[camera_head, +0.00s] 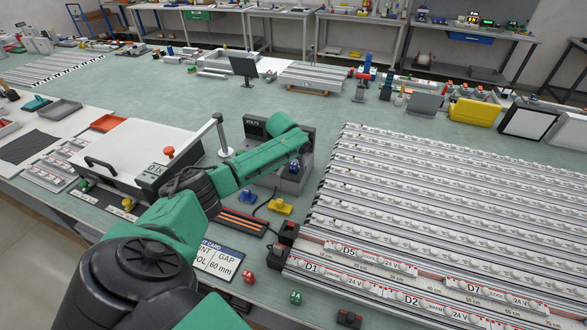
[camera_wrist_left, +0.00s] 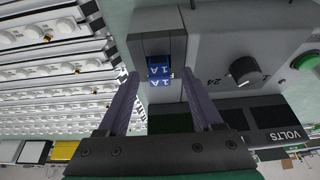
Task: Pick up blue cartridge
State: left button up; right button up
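In the left wrist view, a blue cartridge (camera_wrist_left: 159,72) marked "1 A" sits at a grey block on the side of the power unit (camera_wrist_left: 232,45). My left gripper (camera_wrist_left: 160,76) is open. Its two fingers lie on either side of the cartridge in the picture, with clear gaps; contact is not visible. In the head view my left arm reaches over the power unit (camera_head: 254,127) and hides much of it; the fingers cannot be made out there. Another small blue piece (camera_head: 246,197) lies loose on the table. My right gripper is not in view.
A yellow piece (camera_head: 280,206), a red piece (camera_head: 248,277) and a green piece (camera_head: 295,298) lie on the table. Ribbed rails (camera_head: 440,215) fill the right side. A white-lidded box (camera_head: 130,150) stands left of my arm. The table behind the power unit has free room.

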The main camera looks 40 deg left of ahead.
pick_arm(q)
grip_shut()
jog(key=shift+r, duration=0.1)
